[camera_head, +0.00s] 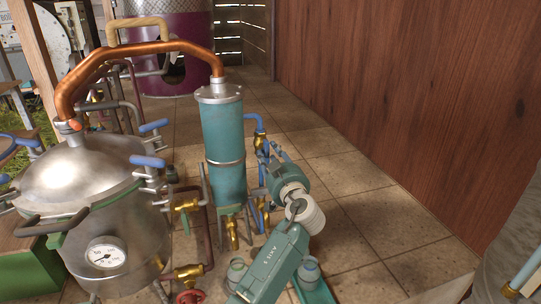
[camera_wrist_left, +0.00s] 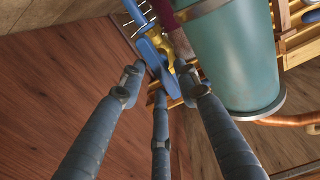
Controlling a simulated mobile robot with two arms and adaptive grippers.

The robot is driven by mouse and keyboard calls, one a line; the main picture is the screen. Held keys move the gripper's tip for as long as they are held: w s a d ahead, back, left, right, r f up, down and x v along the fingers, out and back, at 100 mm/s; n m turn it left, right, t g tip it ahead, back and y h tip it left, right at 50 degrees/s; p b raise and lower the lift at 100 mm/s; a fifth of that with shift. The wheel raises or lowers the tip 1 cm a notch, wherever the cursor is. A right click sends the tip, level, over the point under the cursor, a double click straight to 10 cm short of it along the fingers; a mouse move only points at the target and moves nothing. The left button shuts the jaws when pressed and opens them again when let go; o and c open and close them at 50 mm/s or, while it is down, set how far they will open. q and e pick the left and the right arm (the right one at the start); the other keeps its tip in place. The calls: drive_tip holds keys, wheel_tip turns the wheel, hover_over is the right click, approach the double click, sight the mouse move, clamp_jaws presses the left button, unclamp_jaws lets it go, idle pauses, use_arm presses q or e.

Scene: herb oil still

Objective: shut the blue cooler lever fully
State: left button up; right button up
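In the left wrist view the blue lever (camera_wrist_left: 156,58) lies across the brass valve body (camera_wrist_left: 166,44). My left gripper (camera_head: 267,155) is beside this valve. Its three fingers (camera_wrist_left: 160,84) are spread, with the lever just ahead of and between the tips. I cannot tell whether any finger touches it. My right gripper is not in view.
A steel still pot (camera_head: 85,195) with a gauge and blue clamp handles stands left, joined to the cooler by a copper pipe (camera_head: 140,48). Other brass valves (camera_head: 187,206) and pipes crowd the space below. Tiled floor (camera_head: 350,170) is clear right of the cooler, up to a wooden wall (camera_head: 410,80).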

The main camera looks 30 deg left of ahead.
use_arm(q)
clamp_jaws()
drive_tip(key=shift+m, duration=0.5)
drive_tip(key=shift+w+d+f+m+p, duration=0.15)
drive_tip(key=shift+m+p, duration=0.6)
drive_tip(key=shift+m, duration=2.15)
drive_tip(key=shift+s+a+f+m+p, duration=0.1)
drive_tip(key=shift+f+m+p, duration=0.4)
drive_tip(key=shift+m, duration=2.4)
drive_tip(key=shift+w+d+m+p, duration=0.1)
drive_tip(key=shift+m+p, duration=0.85)
drive_tip(key=shift+m, duration=1.95)
drive_tip(key=shift+f, duration=0.1)
drive_tip(key=shift+o, duration=1.8)
unclamp_jaws()
